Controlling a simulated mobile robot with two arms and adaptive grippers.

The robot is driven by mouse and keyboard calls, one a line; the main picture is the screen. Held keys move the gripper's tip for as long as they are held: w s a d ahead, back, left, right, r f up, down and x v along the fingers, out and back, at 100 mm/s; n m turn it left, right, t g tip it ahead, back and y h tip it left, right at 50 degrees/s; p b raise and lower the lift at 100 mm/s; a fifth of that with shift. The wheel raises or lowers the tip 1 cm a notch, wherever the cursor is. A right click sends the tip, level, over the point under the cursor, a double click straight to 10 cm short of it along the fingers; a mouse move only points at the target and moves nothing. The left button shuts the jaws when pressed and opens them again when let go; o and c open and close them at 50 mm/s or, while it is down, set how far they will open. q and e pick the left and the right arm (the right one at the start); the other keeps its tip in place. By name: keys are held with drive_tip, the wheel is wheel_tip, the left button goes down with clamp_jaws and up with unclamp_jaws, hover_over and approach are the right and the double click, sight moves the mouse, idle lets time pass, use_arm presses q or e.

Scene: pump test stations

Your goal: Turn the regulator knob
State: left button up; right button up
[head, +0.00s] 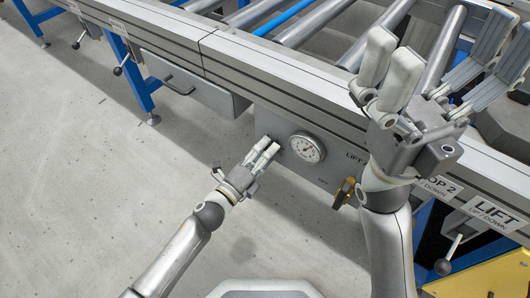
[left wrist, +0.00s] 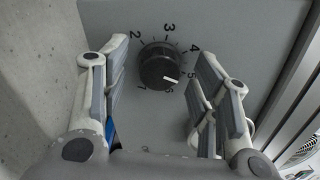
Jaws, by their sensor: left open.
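The regulator knob (left wrist: 159,65) is a black round dial on a grey panel (left wrist: 222,18) in the left wrist view. In the head view my left gripper (head: 268,150) is at the panel left of the gauge; the knob is hidden there. My right gripper (head: 432,65) is open and empty, raised over the conveyor edge.
A round white gauge (head: 306,147) sits right of my left gripper, with a brass valve (head: 344,192) below it. A grey drawer (head: 190,82) is to the left. Conveyor rollers (head: 318,20) lie behind. A lift lever (head: 446,262) hangs at lower right. The floor at left is clear.

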use_arm(q)
drive_tip(key=v, duration=1.2)
idle(0.3)
